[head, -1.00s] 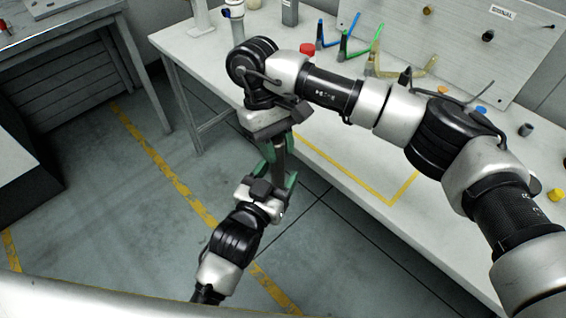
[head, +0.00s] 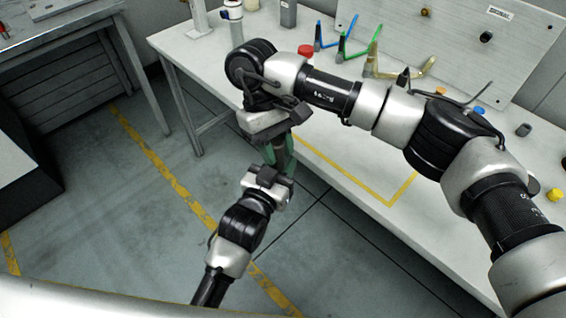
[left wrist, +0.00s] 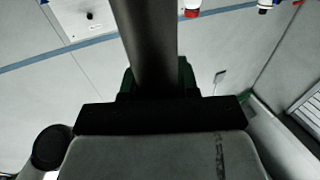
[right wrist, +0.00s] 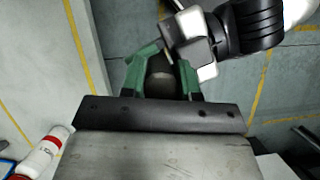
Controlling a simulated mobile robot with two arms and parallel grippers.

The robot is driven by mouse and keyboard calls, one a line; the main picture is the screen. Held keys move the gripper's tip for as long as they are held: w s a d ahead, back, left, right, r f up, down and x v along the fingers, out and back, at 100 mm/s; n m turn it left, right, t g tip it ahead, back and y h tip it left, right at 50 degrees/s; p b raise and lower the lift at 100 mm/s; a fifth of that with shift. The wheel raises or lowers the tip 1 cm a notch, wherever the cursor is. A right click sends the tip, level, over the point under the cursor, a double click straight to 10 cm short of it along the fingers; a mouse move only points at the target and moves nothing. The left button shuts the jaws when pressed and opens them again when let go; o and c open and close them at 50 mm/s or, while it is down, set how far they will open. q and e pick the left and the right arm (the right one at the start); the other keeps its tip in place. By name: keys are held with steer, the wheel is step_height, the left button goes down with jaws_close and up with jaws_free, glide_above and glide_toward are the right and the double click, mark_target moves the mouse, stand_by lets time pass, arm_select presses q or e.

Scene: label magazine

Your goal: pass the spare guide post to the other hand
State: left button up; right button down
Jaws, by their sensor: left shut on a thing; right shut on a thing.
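The spare guide post (head: 278,157) is a dark rod held off the bench edge, over the floor. My right gripper (head: 281,150) comes from above, its green fingers shut on the post. My left gripper (head: 277,166) comes from below and is shut on it too. The left wrist view shows the post (left wrist: 150,45) rising between my left gripper's green fingers (left wrist: 156,80). The right wrist view shows the post (right wrist: 160,75) nearly end-on between my right gripper's fingers (right wrist: 163,78); my left gripper is close by. Much of the post is hidden by fingers.
The white bench (head: 340,165) with a yellow taped outline lies to the right. On it are a red cap (head: 306,51), blue, green and yellow brackets (head: 352,45), a grey panel (head: 455,40) and small coloured parts. Open floor lies left.

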steer(key=c, duration=0.8)
jaws_free()
steer(key=shift+o, duration=0.2)
steer(key=shift+a+r, duration=0.1)
